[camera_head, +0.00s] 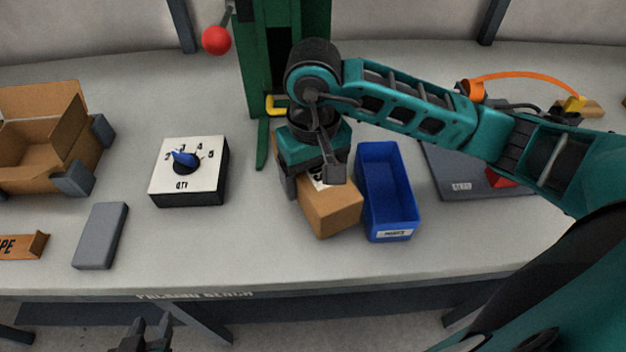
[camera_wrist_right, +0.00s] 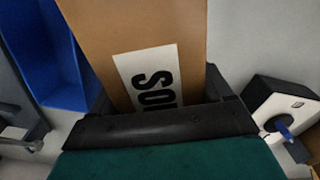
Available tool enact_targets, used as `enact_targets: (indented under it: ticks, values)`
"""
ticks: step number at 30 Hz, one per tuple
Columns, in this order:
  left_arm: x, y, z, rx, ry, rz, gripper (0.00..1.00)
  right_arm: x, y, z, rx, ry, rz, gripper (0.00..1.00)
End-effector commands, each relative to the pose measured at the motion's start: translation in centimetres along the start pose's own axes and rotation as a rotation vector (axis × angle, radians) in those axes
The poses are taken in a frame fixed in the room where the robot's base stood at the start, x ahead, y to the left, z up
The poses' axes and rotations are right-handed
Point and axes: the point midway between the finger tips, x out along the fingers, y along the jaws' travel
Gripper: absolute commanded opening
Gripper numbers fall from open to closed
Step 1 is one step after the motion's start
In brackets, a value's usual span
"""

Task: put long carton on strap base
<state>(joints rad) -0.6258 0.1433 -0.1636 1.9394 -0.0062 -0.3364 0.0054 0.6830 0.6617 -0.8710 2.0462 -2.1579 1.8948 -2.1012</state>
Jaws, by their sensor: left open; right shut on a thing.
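The long carton (camera_head: 332,212) is a brown box with a white printed label, between the dial box and the blue bin on the bench. My right gripper (camera_head: 312,178) is shut on it from above and hides its far part. In the right wrist view the carton (camera_wrist_right: 140,28) lies between the two dark fingers. I cannot tell whether it touches the bench. A flat grey plate (camera_head: 436,165) with a small label at the right, partly behind my right arm, may be the strap base. My left gripper (camera_head: 147,336) is open and empty at the bottom edge, in front of the bench.
The blue bin (camera_head: 372,195) stands close beside the carton's right side. A dial box (camera_head: 189,190) is to the left, with a green press column (camera_head: 255,80) behind. A grey block (camera_head: 101,235) and an open carton (camera_head: 40,135) are farther left. The front middle bench is clear.

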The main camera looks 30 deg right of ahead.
Motion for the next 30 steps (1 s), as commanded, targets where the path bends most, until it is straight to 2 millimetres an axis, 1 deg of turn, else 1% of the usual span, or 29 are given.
enact_targets:
  ticks: [1,3,5,9,12,19,23,24,30]
  values:
    - [0.0,0.0,-0.2,0.0,0.003,-0.001,0.43,-0.1,0.1,-0.4,0.0,0.001,-0.001,0.34]
    - [0.1,-0.1,-0.4,0.001,0.007,-0.001,0.43,0.1,0.2,-0.6,0.0,0.001,-0.002,0.34]
    - [0.1,-0.1,-0.6,0.001,0.009,-0.001,0.43,0.8,0.2,-0.6,0.0,-0.002,-0.003,0.34]
    - [0.0,-0.1,-0.7,0.001,0.01,-0.002,0.43,2.8,0.2,-0.5,-0.001,-0.003,-0.003,0.34]
    - [0.0,-0.1,-0.7,0.001,0.01,-0.002,0.43,3.4,0.2,-0.6,-0.001,0.0,-0.002,0.34]
    - [-0.1,-0.1,-0.6,0.0,0.007,-0.002,0.43,3.5,0.2,-0.6,-0.002,0.003,-0.002,0.34]
    - [0.1,0.0,0.0,-0.001,0.003,-0.001,0.43,3.8,0.2,-0.6,-0.002,0.003,-0.001,0.34]
    - [0.0,0.0,0.0,-0.001,0.002,-0.001,0.43,3.8,0.2,-0.6,-0.001,0.001,-0.001,0.81]
    - [-0.1,0.0,0.0,-0.001,0.0,-0.001,0.43,3.8,0.2,-0.6,-0.001,0.001,-0.001,1.0]
